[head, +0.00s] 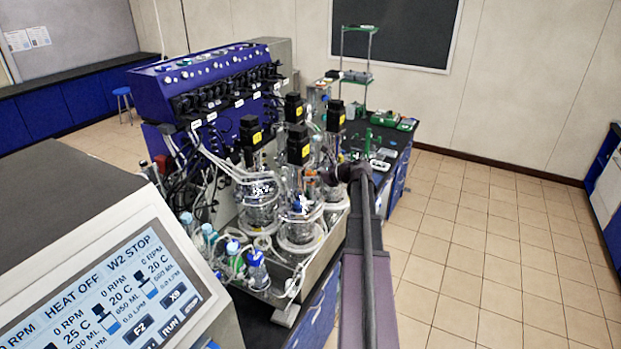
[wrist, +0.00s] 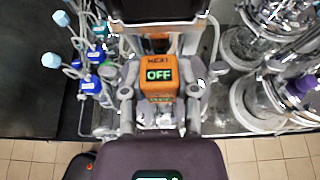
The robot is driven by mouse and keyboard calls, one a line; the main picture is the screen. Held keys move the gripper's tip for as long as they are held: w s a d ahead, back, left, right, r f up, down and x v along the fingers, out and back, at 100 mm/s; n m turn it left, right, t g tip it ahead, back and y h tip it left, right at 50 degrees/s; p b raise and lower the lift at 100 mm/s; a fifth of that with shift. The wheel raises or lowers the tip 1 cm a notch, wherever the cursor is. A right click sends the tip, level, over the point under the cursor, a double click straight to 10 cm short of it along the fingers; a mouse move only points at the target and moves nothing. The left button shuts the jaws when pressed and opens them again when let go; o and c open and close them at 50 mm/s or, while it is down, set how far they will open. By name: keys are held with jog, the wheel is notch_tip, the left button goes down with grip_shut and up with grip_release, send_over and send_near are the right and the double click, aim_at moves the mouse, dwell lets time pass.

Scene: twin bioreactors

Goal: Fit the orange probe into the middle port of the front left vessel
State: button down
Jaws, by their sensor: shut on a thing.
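The orange probe (wrist: 160,78) has a boxy head with a green "OFF" display. My gripper (wrist: 160,105) is shut on it, one finger on each side, in the wrist view. A glass vessel (head: 258,212) with a black motor on top stands at left, and another (head: 300,232) stands nearest. I cannot tell from these frames which is the front left one. The middle port and the probe's lower end are hidden.
Two glass vessels (wrist: 262,98) stand close on the right in the wrist view. Blue-capped bottles (wrist: 90,84) and tubing crowd the left. A blue pump unit (head: 205,85) stands behind the vessels. A screen console (head: 115,295) is at the near left. Open floor lies to the right.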

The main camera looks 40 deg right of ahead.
aim_at(311, 195)
jog(key=shift+f+b, duration=0.7)
jog(key=shift+f, duration=0.05)
jog(key=shift+w+f, duration=0.1)
jog(key=shift+w, duration=0.05)
dwell(0.5)
jog(key=shift+f+b, duration=3.05)
jog(key=shift+b, duration=0.1)
dwell(3.5)
